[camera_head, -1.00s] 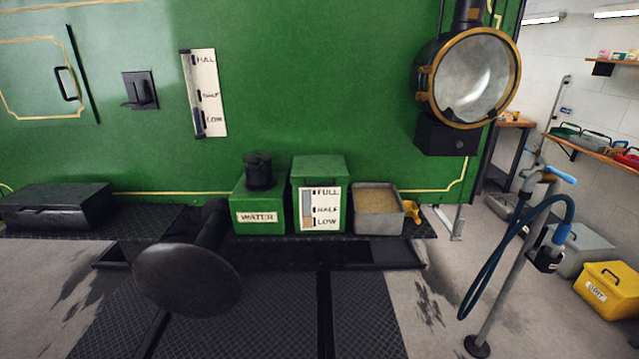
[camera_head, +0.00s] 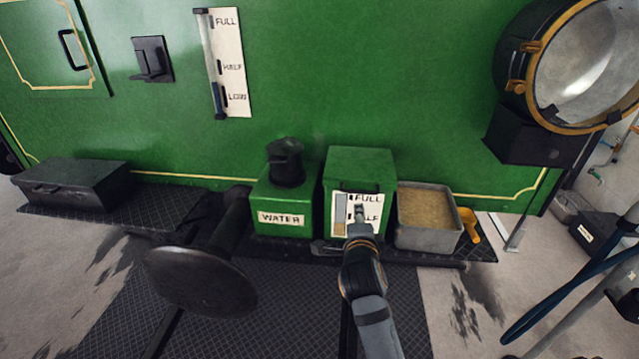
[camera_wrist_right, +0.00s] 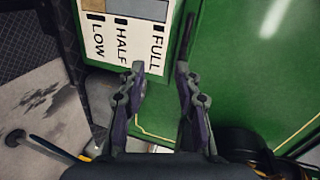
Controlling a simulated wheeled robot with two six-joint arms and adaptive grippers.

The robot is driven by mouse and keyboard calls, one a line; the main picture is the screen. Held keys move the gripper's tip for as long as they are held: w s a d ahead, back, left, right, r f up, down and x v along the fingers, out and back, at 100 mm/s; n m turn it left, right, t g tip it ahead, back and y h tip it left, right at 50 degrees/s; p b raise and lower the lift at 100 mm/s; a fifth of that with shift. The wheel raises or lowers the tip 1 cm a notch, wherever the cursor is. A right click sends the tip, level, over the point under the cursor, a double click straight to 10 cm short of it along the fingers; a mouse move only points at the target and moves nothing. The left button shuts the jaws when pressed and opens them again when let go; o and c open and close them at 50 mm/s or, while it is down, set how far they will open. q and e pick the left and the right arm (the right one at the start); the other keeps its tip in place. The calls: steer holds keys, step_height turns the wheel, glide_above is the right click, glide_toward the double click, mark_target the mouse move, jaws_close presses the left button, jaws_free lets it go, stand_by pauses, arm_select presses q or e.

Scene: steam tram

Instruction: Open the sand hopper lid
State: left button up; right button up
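The green sand hopper (camera_head: 358,165) stands on the running board, with a FULL/HALF gauge label on its front. Its lid (camera_head: 360,158) is down. A dark handle bar (camera_head: 345,187) runs along the lid's front edge. My right gripper (camera_head: 359,212) is in front of the hopper, just below the handle, and covers part of the label. In the right wrist view my right gripper (camera_wrist_right: 161,68) is open with nothing between its fingers; the label (camera_wrist_right: 125,35) lies beyond the fingertips. Whether a finger touches the handle cannot be told. My left gripper is not in view.
A green WATER box (camera_head: 282,205) with a black cap stands left of the hopper. A grey sand-filled bin (camera_head: 428,237) and a yellow scoop (camera_head: 469,226) are close on the right. A black buffer (camera_head: 200,280) projects at front left. A lamp (camera_head: 575,70) hangs upper right.

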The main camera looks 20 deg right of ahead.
mark_target(361, 193)
steer(key=shift+m+h, duration=0.3)
steer(key=shift+m, duration=0.3)
steer(key=w+d+p, duration=0.1)
steer(key=w, duration=0.1)
steer(key=w+d+r+p, duration=0.1)
steer(key=w+d, duration=0.1)
steer(key=w, duration=0.1)
steer(key=w+d+p, duration=0.1)
steer(key=w, duration=0.1)
steer(key=shift+w+d+r, duration=0.2)
steer(key=shift+d+r, duration=0.05)
steer(key=shift+d, duration=0.15)
steer(key=shift+w+d+f+t, duration=0.15)
steer(key=shift+w+t, duration=0.15)
steer(key=shift+w, duration=0.05)
steer(key=shift+c, duration=0.4)
jaws_close()
steer(key=shift+f, duration=0.1)
